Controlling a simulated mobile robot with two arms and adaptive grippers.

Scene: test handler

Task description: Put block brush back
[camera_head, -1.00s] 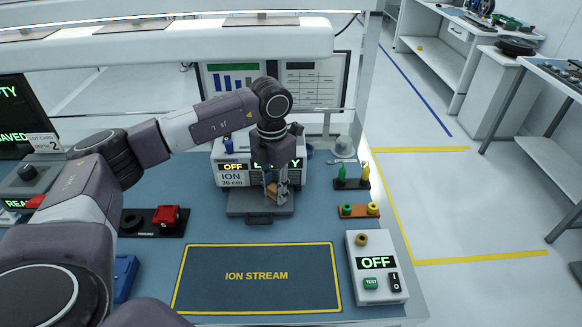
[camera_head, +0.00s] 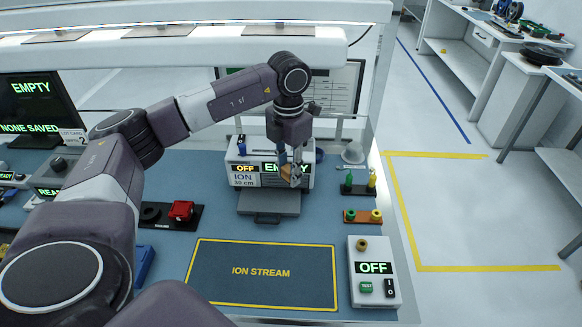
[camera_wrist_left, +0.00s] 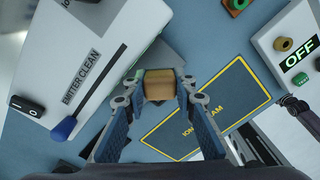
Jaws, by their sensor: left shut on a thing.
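My left gripper (camera_head: 291,176) is shut on the block brush, a tan block (camera_head: 286,172). It holds the brush in the air in front of the white ionizer box (camera_head: 243,179), above the grey plate (camera_head: 269,203) at its foot. In the left wrist view the brush (camera_wrist_left: 159,85) sits between the two fingertips (camera_wrist_left: 158,92). The ionizer reads OFF, and the gripper covers part of its other display. Dark parts at the lower right of the left wrist view may belong to my right arm; its jaws cannot be made out.
The yellow-edged ION STREAM mat (camera_head: 262,292) is clear. An OFF switch box (camera_head: 374,290) stands right of it. Green and yellow pieces stand in a dark holder (camera_head: 357,189), with an orange holder (camera_head: 362,216) in front. A red part (camera_head: 181,210) lies left.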

